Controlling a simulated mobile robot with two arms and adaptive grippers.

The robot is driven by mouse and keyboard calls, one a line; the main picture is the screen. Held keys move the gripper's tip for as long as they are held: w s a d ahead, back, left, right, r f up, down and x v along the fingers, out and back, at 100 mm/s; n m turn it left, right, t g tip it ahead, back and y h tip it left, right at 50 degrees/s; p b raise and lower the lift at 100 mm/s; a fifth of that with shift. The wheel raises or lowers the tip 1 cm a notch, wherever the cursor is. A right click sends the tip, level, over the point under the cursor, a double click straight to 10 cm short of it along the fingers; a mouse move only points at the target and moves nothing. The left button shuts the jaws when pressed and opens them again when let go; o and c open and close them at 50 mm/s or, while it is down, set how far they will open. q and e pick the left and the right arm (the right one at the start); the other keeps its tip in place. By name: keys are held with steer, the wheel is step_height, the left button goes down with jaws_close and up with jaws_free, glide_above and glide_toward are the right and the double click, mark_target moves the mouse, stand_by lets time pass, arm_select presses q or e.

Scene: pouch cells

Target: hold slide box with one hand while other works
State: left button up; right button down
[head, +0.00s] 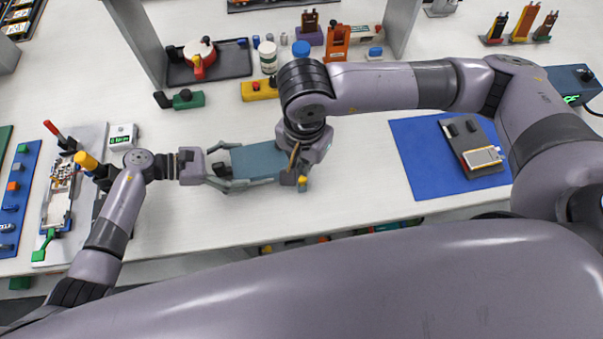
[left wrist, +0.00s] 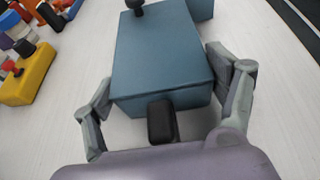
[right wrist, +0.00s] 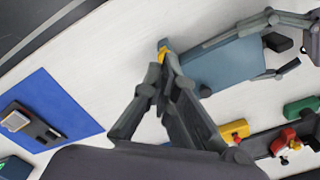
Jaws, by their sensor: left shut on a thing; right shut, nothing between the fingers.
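The slide box, a blue-grey box (head: 258,162), lies on the white bench in the head view. My left gripper (head: 228,168) is shut on it, one finger along each long side. In the left wrist view the box (left wrist: 160,55) sits between the fingers of my left gripper (left wrist: 165,90), with a black knob on its near end and another dark knob on top. My right gripper (head: 298,172) is at the box's right end. In the right wrist view its fingers (right wrist: 163,75) are closed and empty, beside a small yellow piece (right wrist: 162,50). Its contact with the box is unclear.
A blue mat (head: 411,150) with a dark device lies to the right. A yellow block (head: 260,89), a green block (head: 187,99) and a dark tray (head: 235,62) stand behind. A grey fixture plate (head: 90,140) is at the left. Bench in front is clear.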

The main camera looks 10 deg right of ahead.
arm_select(q)
steer(key=shift+s, duration=0.1)
arm_select(e)
steer(key=shift+n, duration=0.9)
steer(key=f, duration=0.2)
steer(key=s+f, duration=0.1)
steer(key=f, duration=0.5)
steer(key=shift+s+d+f, duration=0.1)
steer(key=shift+s+f, duration=0.15)
steer(key=shift+s, duration=0.1)
arm_select(q)
steer(key=shift+s, duration=0.1)
arm_select(e)
steer(key=shift+s+f, duration=0.2)
steer(key=shift+f, duration=0.05)
steer(key=shift+w, duration=0.1)
arm_select(q)
steer(key=shift+w+f, duration=0.1)
steer(key=shift+w, duration=0.1)
arm_select(e)
steer(key=shift+w, duration=0.2)
arm_select(q)
steer(key=shift+a, duration=0.1)
arm_select(e)
steer(key=shift+r, duration=0.15)
